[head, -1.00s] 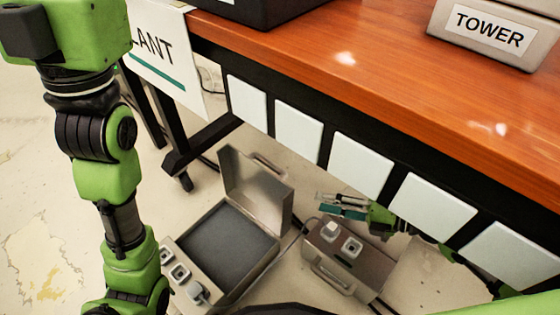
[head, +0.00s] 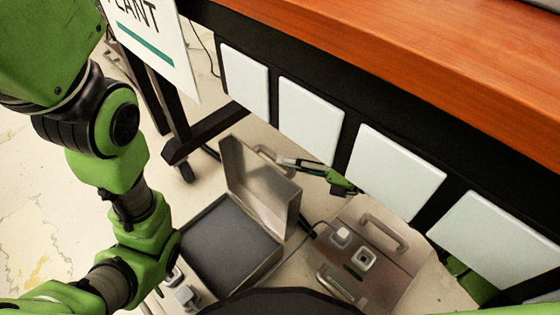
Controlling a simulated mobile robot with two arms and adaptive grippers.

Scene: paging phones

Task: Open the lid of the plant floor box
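Below the PLANT sign (head: 145,28), a grey floor box (head: 205,222) stands with its lid (head: 258,183) raised, roughly upright on the side toward the table. Its dark interior is exposed. A handle (head: 268,154) shows at the lid's top outer edge. My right gripper (head: 284,161) is at the lid's top edge, close to the handle; I cannot tell whether it touches. Its fingers are seen nearly edge-on and look empty, but their gap is unclear. My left arm comes down at the left; its gripper is not visible.
A second floor box (head: 388,268) with a closed lid and handles stands to the right. White square panels (head: 395,172) line the black front of the orange table (head: 430,55). A table leg (head: 205,135) stands behind the open box. Pale floor is clear at left.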

